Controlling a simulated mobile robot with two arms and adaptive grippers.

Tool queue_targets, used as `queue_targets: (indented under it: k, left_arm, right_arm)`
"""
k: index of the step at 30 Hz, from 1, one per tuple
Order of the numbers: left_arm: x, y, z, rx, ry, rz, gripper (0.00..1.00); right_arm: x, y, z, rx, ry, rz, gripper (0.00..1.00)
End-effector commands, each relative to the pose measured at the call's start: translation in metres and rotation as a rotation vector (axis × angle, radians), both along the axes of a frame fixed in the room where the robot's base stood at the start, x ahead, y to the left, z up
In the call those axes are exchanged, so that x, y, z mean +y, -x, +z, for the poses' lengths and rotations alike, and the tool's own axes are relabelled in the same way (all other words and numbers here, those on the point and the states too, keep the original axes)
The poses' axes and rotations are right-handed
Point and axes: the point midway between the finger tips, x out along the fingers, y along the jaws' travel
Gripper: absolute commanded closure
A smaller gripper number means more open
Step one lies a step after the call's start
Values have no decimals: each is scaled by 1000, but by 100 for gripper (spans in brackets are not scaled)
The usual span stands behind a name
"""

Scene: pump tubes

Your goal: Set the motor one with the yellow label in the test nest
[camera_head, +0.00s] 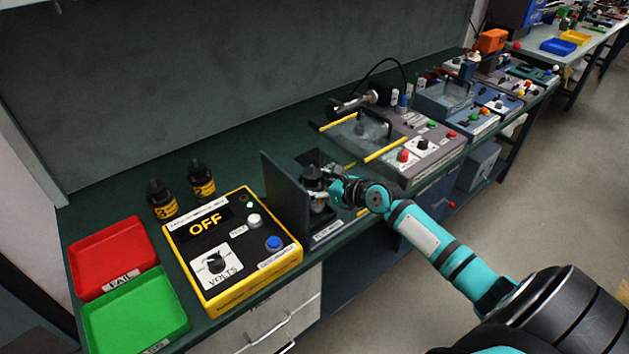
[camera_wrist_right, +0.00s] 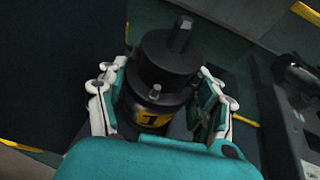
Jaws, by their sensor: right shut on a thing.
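My right gripper (camera_head: 322,187) is shut on the black motor one (camera_head: 313,175). In the right wrist view the gripper (camera_wrist_right: 165,105) has its fingers on both sides of the motor (camera_wrist_right: 170,62), whose yellow label (camera_wrist_right: 153,119) reads 1. The motor is about upright, shaft up, at the test nest (camera_head: 325,233), beside its dark upright panel (camera_head: 286,196). The gripper hides part of the nest, and I cannot tell whether the motor touches its seat. My left gripper is out of view.
Two other black motors with yellow labels (camera_head: 162,199) (camera_head: 201,179) stand behind the yellow supply box (camera_head: 232,252), whose display reads OFF. A red tray (camera_head: 108,252) and a green tray (camera_head: 135,312) lie empty at left. A grey station (camera_head: 413,150) stands right of the nest.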

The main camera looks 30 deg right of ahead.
Motion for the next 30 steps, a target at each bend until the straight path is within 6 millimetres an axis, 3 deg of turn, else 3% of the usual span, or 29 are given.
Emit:
queue_targets:
  k: [5,17,18,24,30]
  left_arm:
    - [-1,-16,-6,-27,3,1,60]
    - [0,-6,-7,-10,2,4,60]
    - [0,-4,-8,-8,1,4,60]
    - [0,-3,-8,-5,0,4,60]
    - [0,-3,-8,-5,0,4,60]
  right_arm:
    - [-1,-2,-18,-13,1,-3,91]
    - [-1,-2,-23,-13,0,-3,91]
    - [0,1,-31,2,1,0,32]
    - [0,1,-30,2,1,0,9]
    - [0,0,-30,2,1,0,9]
